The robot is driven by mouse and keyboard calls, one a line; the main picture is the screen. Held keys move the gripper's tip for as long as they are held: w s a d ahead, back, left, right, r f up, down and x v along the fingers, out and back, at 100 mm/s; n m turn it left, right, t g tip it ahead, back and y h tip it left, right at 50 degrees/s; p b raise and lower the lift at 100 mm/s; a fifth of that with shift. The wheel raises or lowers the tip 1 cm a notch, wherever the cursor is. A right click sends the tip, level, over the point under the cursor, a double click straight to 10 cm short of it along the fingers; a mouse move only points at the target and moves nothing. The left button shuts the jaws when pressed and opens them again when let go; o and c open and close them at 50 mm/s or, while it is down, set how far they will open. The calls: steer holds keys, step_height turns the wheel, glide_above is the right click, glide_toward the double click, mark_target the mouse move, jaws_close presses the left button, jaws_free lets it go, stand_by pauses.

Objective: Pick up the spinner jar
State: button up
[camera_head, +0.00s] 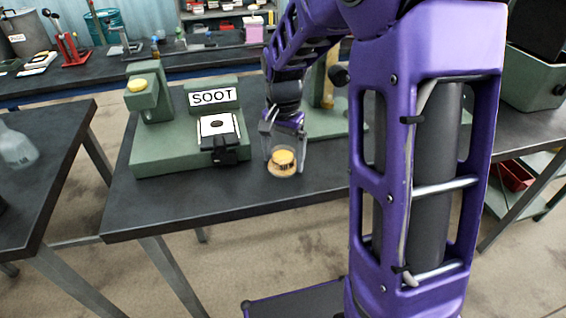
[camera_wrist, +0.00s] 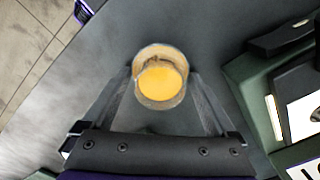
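The spinner jar (camera_head: 283,163) is a small clear jar with yellow-orange contents, standing upright on the dark bench near its front edge. It also shows from above in the wrist view (camera_wrist: 160,82), between the fingertips. My gripper (camera_head: 285,152) points down over the jar, with one finger on each side. In the wrist view my gripper (camera_wrist: 162,76) has its fingers spread, their tips close beside the jar wall. A narrow gap shows at the right finger in the head view; contact on the left side is hard to tell.
A green device labelled SOOT (camera_head: 185,155) stands on the bench left of the jar; its edge also shows at right in the wrist view (camera_wrist: 250,105). Another green device (camera_head: 325,122) is behind my arm. The bench's front left is clear.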

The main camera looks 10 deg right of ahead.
steer(key=c, duration=0.7)
steer(key=shift+r, duration=0.2)
